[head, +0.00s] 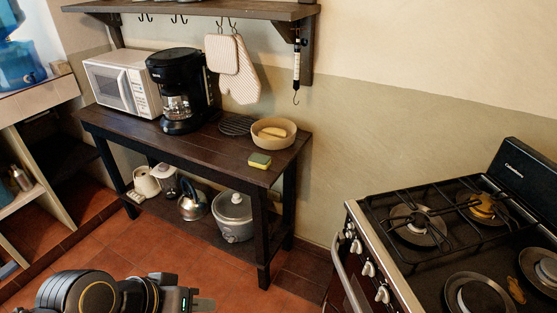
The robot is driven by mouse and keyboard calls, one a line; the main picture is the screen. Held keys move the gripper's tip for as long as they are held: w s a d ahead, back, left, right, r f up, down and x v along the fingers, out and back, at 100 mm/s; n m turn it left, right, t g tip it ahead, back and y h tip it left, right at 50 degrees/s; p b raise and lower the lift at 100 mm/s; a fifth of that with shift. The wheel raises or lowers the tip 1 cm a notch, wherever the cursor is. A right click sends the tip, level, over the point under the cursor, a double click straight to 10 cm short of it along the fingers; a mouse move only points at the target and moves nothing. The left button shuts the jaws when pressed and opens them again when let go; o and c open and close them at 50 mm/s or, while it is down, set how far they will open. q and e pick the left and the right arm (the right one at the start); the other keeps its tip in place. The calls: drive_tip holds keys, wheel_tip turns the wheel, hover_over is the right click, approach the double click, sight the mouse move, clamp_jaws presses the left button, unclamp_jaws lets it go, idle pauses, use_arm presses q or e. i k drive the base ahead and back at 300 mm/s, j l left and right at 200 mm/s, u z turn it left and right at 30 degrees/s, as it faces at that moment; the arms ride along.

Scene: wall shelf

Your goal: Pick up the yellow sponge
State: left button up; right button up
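The yellow sponge (260,160), with a green layer on one side, lies on the dark wooden table (215,150) near its right front edge. It is just in front of a tan bowl (284,141). My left gripper (203,302) shows at the bottom of the head view, well below and in front of the table, apart from the sponge. Its fingers are seen edge-on, so its opening cannot be told. My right gripper is not in view.
A black coffee maker (184,92), white microwave (122,83) and black round trivet (236,125) stand on the table. A stove (450,235) stands at the right. Oven mitts (232,65) hang from the wall shelf (200,10). The table's front middle is clear.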

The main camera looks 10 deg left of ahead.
sight(256, 160)
drive_tip(key=u, duration=0.55)
drive_tip(key=z, duration=1.6)
drive_tip(key=u, duration=1.65)
drive_tip(key=z, duration=0.3)
drive_tip(key=i+j+z, duration=0.35)
drive_tip(key=j+z, duration=0.15)
drive_tip(key=i+j+z, duration=0.25)
drive_tip(key=j, duration=0.2)
drive_tip(key=i+j, duration=0.15)
drive_tip(key=j, duration=0.3)
drive_tip(key=i+j+z, duration=0.1)
drive_tip(key=j, duration=0.4)
drive_tip(key=i+j, duration=0.15)
drive_tip(key=j, duration=0.35)
drive_tip(key=i+j, duration=0.1)
drive_tip(key=j, duration=0.35)
drive_tip(key=i+j+z, duration=0.1)
drive_tip(key=j, duration=0.4)
